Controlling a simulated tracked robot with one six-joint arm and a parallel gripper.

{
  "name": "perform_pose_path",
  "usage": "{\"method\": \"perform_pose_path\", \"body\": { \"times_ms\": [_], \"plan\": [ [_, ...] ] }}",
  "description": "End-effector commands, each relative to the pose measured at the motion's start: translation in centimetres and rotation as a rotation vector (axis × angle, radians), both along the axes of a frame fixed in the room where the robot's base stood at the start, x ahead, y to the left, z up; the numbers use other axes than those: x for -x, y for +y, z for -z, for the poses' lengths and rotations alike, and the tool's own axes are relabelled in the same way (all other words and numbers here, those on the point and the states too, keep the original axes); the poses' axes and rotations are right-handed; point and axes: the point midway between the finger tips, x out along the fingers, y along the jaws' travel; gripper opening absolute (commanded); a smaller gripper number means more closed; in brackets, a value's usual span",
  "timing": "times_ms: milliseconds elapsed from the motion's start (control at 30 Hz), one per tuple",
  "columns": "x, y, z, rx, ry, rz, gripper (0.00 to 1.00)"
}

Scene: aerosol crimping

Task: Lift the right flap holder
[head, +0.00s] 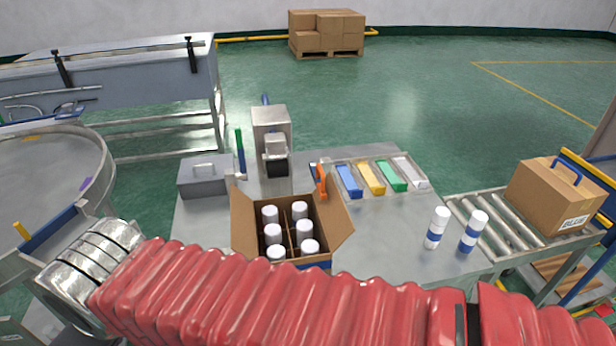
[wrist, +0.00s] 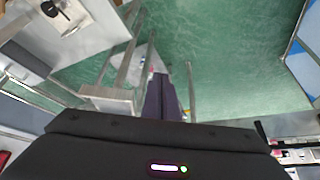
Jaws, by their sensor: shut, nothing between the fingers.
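An open cardboard box (head: 305,207) with several white-capped cans stands on the grey table in the head view. Its side flaps are spread outward. An upright orange piece (head: 321,181) stands at the box's back right corner, by the right flap (head: 335,218); it looks like the right flap holder. An upright green piece (head: 240,152) stands at the back left, apart from the box. My gripper (wrist: 160,80) shows in the wrist view with its dark fingers together and empty, above green floor and metal legs. In the head view I cannot make it out.
My red-sleeved arm crosses the front. A crimping machine (head: 271,135) and a grey metal case (head: 205,176) stand behind the box. Right are a tray (head: 424,184) of coloured pieces, two loose cans (head: 437,228) and a roller conveyor (head: 487,228) with a carton (head: 545,197).

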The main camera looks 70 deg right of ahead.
Motion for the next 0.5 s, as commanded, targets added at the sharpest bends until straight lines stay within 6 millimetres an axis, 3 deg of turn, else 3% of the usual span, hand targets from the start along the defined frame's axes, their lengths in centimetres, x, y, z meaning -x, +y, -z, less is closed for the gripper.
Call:
{"method": "perform_pose_path", "body": {
  "times_ms": [267, 500],
  "plan": [
    [-0.6, -2.0, -0.1, 0.066, 0.054, -0.011, 0.0],
    [-1.8, -8.4, -0.2, 0.232, 0.22, -0.053, 0.0]
  ]
}}
